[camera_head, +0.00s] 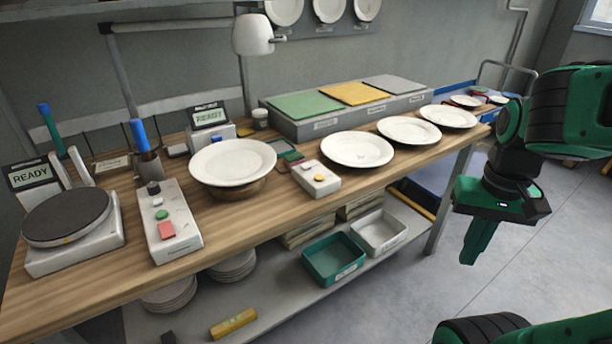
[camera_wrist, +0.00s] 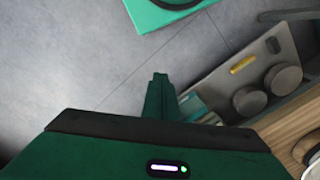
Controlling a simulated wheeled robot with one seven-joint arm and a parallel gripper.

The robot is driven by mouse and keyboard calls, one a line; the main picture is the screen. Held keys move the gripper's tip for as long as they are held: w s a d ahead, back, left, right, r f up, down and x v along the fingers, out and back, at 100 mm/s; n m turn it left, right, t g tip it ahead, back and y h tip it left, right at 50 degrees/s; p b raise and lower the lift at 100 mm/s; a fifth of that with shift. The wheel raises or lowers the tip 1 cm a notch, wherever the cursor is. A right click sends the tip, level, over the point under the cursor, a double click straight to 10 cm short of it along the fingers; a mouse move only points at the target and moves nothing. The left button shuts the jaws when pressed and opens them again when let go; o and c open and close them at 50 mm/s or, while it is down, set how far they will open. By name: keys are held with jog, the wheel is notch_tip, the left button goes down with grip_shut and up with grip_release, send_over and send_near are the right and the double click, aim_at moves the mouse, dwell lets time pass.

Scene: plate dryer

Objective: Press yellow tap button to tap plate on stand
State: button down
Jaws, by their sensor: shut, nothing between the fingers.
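A small white box with a yellow button (camera_head: 319,178) stands near the front edge of the wooden bench, right of the stand. A white plate (camera_head: 232,160) rests on a round brown stand (camera_head: 228,191). My gripper (camera_head: 470,262) is shut and empty, pointing down over the floor off the right front of the bench, well apart from the button box. It also shows in the wrist view (camera_wrist: 160,77), above the grey floor. The yellow button is not visible in the wrist view.
A grey control box (camera_head: 168,220) with red and green buttons and a dark round turntable (camera_head: 68,216) are at the left. Several white plates, including a plate (camera_head: 357,149), lie along the bench. Green bin (camera_head: 333,262) is on the lower shelf. The floor in front is clear.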

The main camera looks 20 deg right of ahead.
jog(key=w+a+r+n+t+h, duration=0.1)
jog(key=w+r+n+h, duration=0.1)
jog(key=w, duration=0.7)
jog(key=w+r+n+t+h, duration=0.2)
jog(key=w, duration=0.8)
notch_tip(320, 180, up, 4)
jog(key=n+t+h, duration=0.1)
jog(key=n+t, duration=0.4)
send_over(318, 180)
jog(key=shift+w+f, duration=0.15)
jog(key=shift+f, duration=0.05)
jog(key=shift+f, duration=0.1)
jog(key=shift+f, duration=4.3)
jog(key=shift+f, duration=0.2)
jog(key=shift+f, duration=0.2)
